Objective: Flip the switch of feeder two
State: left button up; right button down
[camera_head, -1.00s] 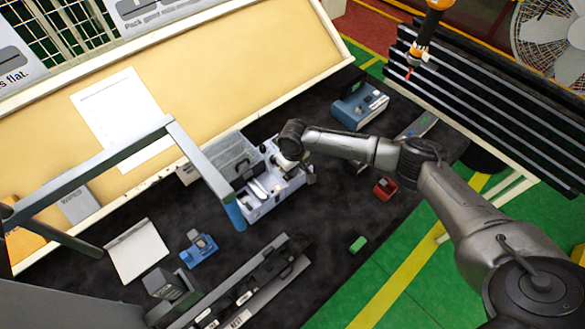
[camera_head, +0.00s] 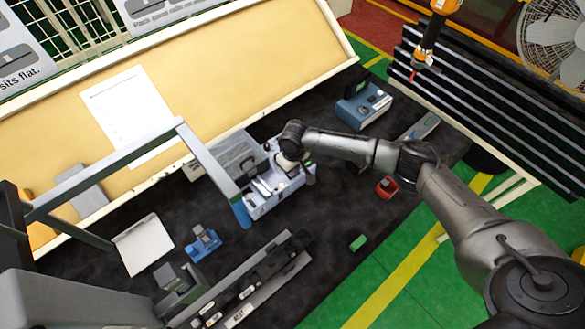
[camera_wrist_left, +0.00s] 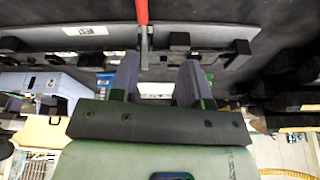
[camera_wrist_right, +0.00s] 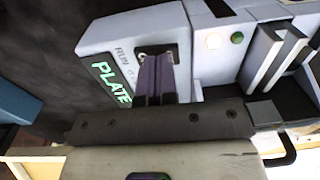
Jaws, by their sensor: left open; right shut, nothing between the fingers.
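A pale grey machine box (camera_head: 262,207) stands mid-bench in the head view. In the right wrist view its panel (camera_wrist_right: 112,38) carries a green-lit PLATE sign (camera_wrist_right: 111,81) and a RUN label beside a dark square recess. My right gripper (camera_wrist_right: 153,56) is shut and empty, its fingertips over that recess; they hide any switch there, and I cannot tell contact. It also shows at the box in the head view (camera_head: 291,162). A lit lamp (camera_wrist_right: 213,41) and a green button (camera_wrist_right: 237,37) sit to the right. My left gripper (camera_wrist_left: 158,72) is open and empty. No feeder number is readable.
A blue device (camera_head: 363,107) stands at the back right of the dark bench. A red box (camera_head: 387,188), a green block (camera_head: 358,243) and a blue fixture (camera_head: 203,243) lie around the box. A long rail (camera_head: 262,280) with black parts lies in front.

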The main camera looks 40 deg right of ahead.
jog(key=r+p, duration=0.4)
jog(key=shift+d+r+p, duration=0.2)
jog(key=shift+d+p, duration=0.05)
jog(key=shift+p, duration=0.1)
notch_tip(320, 180, up, 9)
jog(key=d+b, duration=0.1)
jog(key=shift+d+b, duration=0.2)
jog(key=shift+b, duration=0.1)
